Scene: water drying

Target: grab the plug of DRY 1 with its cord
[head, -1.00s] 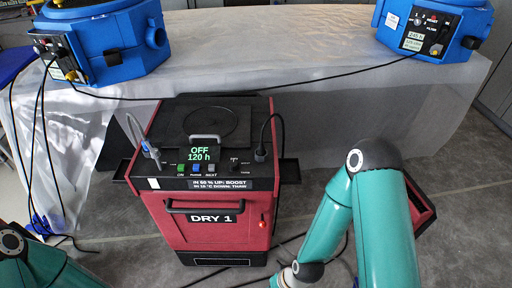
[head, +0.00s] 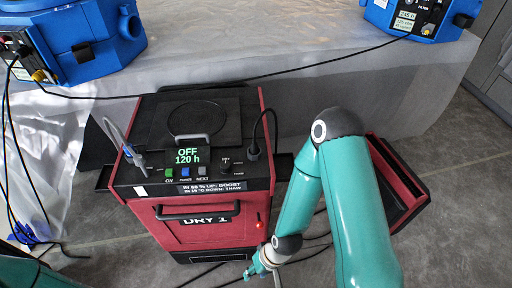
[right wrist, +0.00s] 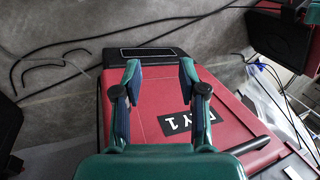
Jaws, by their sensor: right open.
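DRY 1 (head: 215,225) is a red box-shaped dryer with a black top and a display reading OFF, 120 h. A black connector (head: 254,150) with a looping cord (head: 270,118) stands on its top right. Dark cords (head: 205,275) lie on the floor in front; in the right wrist view a long cord (right wrist: 75,42) crosses the floor. I cannot make out a loose plug end. My right gripper (head: 262,270) is low by DRY 1's front right; the wrist view shows its fingers (right wrist: 160,72) open and empty, above DRY 1's front (right wrist: 190,100). My left gripper is out of view.
A plastic-covered table (head: 300,45) stands behind, with blue machines at left (head: 75,45) and right (head: 420,15). A black cord (head: 220,82) crosses it. A red open-topped unit (head: 400,185) stands right of my right arm. Grey floor (head: 455,220) is free at right.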

